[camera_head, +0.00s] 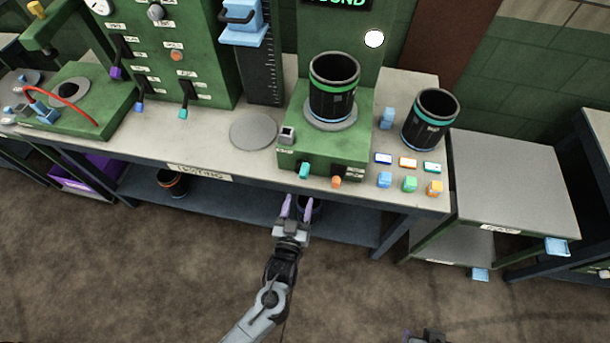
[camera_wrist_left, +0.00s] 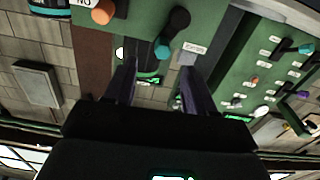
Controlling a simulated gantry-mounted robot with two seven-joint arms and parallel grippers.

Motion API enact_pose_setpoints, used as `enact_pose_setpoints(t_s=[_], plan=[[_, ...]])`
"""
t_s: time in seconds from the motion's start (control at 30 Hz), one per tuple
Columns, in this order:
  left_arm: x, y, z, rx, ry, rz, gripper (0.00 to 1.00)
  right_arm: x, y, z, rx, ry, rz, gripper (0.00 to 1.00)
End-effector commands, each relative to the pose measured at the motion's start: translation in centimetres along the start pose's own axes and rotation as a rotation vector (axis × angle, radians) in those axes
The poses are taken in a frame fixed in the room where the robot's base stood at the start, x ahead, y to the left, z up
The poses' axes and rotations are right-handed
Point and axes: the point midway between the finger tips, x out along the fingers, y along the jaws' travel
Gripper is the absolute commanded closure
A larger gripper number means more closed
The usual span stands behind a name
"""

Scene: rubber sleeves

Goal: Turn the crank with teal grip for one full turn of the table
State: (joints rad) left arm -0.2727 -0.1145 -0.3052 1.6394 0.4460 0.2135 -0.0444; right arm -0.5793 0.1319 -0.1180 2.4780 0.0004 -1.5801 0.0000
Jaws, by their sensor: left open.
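The crank's teal grip (camera_head: 304,171) is on the front of a green machine (camera_head: 345,150). In the left wrist view the teal grip (camera_wrist_left: 163,50) hangs from a dark crank arm (camera_wrist_left: 178,20). A black sleeve with a green band (camera_head: 333,88) stands upright on the machine's round table (camera_head: 331,122). My left gripper (camera_head: 297,201) is open and empty, its purple fingers below the grip in the head view and apart from it. In the left wrist view the grip appears just beyond the gap between the fingertips (camera_wrist_left: 157,72). My right gripper's fingers are not shown.
An orange knob (camera_head: 336,182) sits right of the crank on the same front. Another black sleeve (camera_head: 430,119) and several small coloured blocks stand on the bench (camera_head: 240,175) to the right. A lower shelf (camera_head: 220,207) runs under the bench. The floor before it is clear.

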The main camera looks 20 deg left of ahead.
Motion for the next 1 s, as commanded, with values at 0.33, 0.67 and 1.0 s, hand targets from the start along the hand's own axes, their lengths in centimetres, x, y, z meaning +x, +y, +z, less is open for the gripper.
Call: enact_pose_setpoints(t_s=[0.33, 0.67, 1.0], plan=[[4.8, 0.0, -0.7, -0.003, 0.015, -0.002, 0.45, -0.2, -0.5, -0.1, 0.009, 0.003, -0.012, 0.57], [9.6, 0.0, -0.7, -0.003, 0.013, -0.001, 0.45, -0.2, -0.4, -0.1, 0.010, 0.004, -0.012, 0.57], [11.2, -0.1, -0.7, -0.003, 0.012, -0.002, 0.45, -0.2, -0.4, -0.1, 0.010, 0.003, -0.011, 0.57]])
